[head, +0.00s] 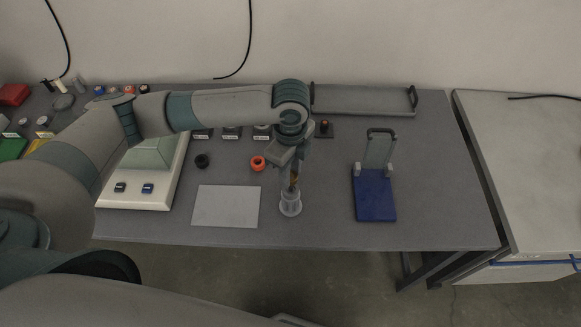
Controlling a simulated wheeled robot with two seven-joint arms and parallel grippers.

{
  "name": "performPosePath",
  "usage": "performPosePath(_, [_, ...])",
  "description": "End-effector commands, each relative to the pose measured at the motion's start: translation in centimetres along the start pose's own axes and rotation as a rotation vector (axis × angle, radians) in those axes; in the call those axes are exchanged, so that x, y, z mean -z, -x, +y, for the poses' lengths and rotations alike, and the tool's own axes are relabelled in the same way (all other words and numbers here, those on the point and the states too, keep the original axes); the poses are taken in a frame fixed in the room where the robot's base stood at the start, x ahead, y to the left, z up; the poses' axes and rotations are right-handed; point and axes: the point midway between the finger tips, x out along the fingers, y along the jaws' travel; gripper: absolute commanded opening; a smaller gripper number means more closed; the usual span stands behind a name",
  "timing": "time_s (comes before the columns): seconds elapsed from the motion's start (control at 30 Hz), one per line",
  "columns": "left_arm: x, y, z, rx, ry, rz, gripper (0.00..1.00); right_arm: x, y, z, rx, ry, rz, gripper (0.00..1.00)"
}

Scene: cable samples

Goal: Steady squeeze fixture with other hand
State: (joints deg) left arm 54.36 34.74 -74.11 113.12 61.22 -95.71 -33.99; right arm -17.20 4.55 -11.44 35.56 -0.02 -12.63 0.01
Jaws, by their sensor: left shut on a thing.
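The squeeze fixture seems to be the blue base (375,199) with an upright pale plate and dark handle, right of centre; I cannot be sure of this. My left gripper (293,176) points down at the table's middle, left of the blue base and apart from it. It is shut on a small slim item, orange and dark, mostly hidden by the fingers. A grey, round-based cylinder (290,203) stands directly below; I cannot tell whether the item is inside it or just above. My right gripper is not in view.
A white mat (226,206) lies left of the cylinder. An orange ring (258,163) and a black ring (202,161) lie behind it. A cream device (110,196) stands at left, a grey tray (362,101) at the back.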

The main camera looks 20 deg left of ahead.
Motion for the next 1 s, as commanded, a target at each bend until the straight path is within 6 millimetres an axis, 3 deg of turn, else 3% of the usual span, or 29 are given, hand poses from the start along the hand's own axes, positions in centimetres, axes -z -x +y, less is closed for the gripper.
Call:
performPosePath(0.33, [0.0,-2.4,0.0,0.000,0.000,0.000,0.08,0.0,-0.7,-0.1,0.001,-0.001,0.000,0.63])
performPosePath(1.0, [0.0,-2.5,0.0,-0.001,0.000,0.000,0.08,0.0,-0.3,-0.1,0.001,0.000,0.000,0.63])
